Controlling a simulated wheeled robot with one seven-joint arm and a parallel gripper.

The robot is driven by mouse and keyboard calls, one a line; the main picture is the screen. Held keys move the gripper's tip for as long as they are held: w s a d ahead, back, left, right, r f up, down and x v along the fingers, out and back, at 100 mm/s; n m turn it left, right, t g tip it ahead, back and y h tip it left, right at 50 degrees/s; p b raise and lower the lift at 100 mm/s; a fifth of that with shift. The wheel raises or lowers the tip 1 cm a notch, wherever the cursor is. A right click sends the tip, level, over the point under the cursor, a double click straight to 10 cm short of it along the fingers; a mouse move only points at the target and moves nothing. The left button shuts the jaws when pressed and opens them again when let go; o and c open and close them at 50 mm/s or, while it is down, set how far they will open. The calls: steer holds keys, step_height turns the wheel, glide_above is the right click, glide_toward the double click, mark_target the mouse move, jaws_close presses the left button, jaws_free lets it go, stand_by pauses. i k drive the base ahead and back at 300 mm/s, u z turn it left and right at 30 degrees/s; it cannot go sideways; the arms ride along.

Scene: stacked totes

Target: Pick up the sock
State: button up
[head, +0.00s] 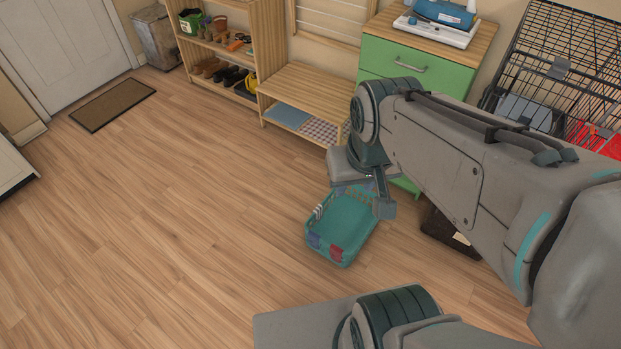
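No sock can be told for certain. A small striped piece (318,211) at the left edge of the teal basket (347,225) may be cloth, but it is too small to tell. The basket stands on the floor below my arm, with blue and red patches at its near end. My gripper (384,207) hangs over the basket's right edge. One finger shows, and the rest is hidden behind my wrist. I cannot tell whether it is open or holds anything. My arm also hides the far end of the basket.
A low bench (305,95) with folded cloths below, a shoe shelf (222,60) and a green drawer cabinet (408,66) line the wall. A wire crate (556,55) stands at right. A dark box (450,232) lies right of the basket.

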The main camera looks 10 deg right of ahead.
mark_target(318, 210)
steer(key=k, duration=0.55)
steer(key=u, duration=0.75)
steer(key=i, duration=1.5)
steer(key=u, duration=0.45)
steer(key=i, duration=1.5)
steer(key=z, duration=1.05)
steer(key=i, duration=0.85)
steer(key=z, duration=1.35)
steer(key=i, duration=0.45)
steer(key=z, duration=0.3)
